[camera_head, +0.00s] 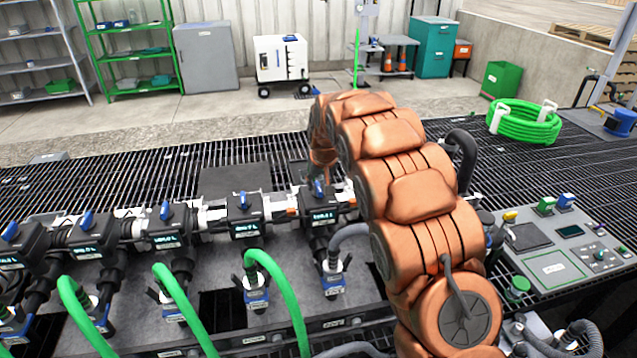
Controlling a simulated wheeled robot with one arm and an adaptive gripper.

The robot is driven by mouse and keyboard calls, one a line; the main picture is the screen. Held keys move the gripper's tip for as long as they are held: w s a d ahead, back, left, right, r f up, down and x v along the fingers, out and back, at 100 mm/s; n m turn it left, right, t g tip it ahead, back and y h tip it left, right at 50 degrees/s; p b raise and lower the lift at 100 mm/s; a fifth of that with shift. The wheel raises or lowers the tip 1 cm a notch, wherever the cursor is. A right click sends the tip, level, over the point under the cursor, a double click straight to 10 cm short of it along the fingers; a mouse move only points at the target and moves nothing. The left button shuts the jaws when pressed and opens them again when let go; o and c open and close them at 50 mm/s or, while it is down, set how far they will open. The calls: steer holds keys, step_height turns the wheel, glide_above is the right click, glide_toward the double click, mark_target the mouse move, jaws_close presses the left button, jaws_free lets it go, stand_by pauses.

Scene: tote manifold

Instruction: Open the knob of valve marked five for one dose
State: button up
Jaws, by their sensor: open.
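A row of dark valves runs along the manifold, each with a blue knob and a small lit display. The rightmost visible valve (322,216) has its blue knob (318,189) on top. I cannot read a five on any valve. My gripper (319,180) is at the end of my copper arm, pointing down just above and behind that knob. It is small and partly hidden, but its jaws are open. Whether it touches the knob I cannot tell. The neighbouring valve (246,228) on the left has its blue knob (243,201) clear of the arm.
Green hoses (268,262) arch up in front of the valves. A grey hose (352,231) curves beside the rightmost valve. A control panel (560,255) stands at the right, with a coiled green hose (528,127) behind it. My arm hides the manifold's right part.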

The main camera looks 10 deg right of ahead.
steer(key=shift+x, duration=0.95)
steer(key=shift+c, duration=0.4)
jaws_close()
